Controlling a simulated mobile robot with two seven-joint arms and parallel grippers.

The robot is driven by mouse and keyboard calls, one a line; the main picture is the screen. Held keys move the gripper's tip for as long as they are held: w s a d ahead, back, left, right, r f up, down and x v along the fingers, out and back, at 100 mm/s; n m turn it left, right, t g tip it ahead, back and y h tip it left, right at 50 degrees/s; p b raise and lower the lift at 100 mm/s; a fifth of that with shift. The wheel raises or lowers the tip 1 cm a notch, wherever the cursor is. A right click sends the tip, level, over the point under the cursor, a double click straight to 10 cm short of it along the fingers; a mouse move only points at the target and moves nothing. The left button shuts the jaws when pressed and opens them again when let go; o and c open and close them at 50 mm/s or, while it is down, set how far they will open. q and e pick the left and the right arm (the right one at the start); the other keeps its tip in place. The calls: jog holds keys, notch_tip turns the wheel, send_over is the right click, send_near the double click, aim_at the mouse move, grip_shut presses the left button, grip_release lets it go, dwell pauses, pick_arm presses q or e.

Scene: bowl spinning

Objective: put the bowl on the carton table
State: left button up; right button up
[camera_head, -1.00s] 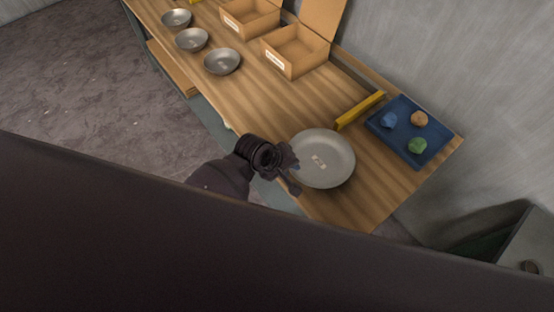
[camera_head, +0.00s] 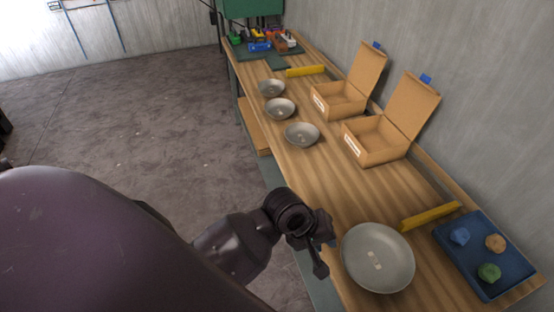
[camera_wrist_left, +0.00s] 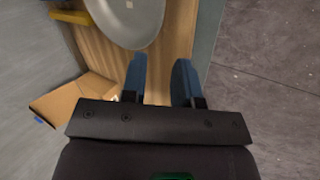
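A large shallow grey bowl (camera_head: 377,257) with a small pale label inside rests on the near part of the wooden table (camera_head: 345,200). The table also carries two cartons. My left gripper (camera_head: 320,254) is beside the left rim of this bowl, near the table's front edge. In the left wrist view, the left fingers (camera_wrist_left: 161,82) are spread apart with nothing between them, and the large bowl (camera_wrist_left: 135,22) lies beyond their tips. Three smaller metal bowls stand farther along the table: near (camera_head: 301,134), middle (camera_head: 280,108) and far (camera_head: 271,88). My right gripper is not in view.
Two open cartons, near (camera_head: 372,158) and far (camera_head: 340,98), stand along the wall side. A yellow bar (camera_head: 430,216) and a blue tray (camera_head: 510,274) with three coloured lumps lie right of the large bowl. Floor left of the table is clear.

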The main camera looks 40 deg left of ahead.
pick_arm(q)
jog(key=s+a+f+m+t+y, duration=0.2)
jog(key=s+a+f+m+t, duration=0.1)
jog(key=a, duration=0.4)
jog(key=s+a+f+m+t+y, duration=0.3)
jog(key=s+a+f+m+t, duration=0.1)
jog(key=s+a+f+m, duration=0.1)
jog(key=s+a+f, duration=0.1)
jog(key=s+a, duration=0.1)
jog(key=a, duration=0.1)
jog(key=shift+s+f+m, duration=0.2)
jog(key=shift+f+m, duration=0.1)
jog(key=shift+m, duration=0.1)
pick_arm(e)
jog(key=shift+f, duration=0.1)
pick_arm(q)
jog(key=w+f+b, duration=0.1)
jog(key=b, duration=0.2)
jog(key=shift+d+f, duration=0.1)
jog(key=shift+f, duration=0.05)
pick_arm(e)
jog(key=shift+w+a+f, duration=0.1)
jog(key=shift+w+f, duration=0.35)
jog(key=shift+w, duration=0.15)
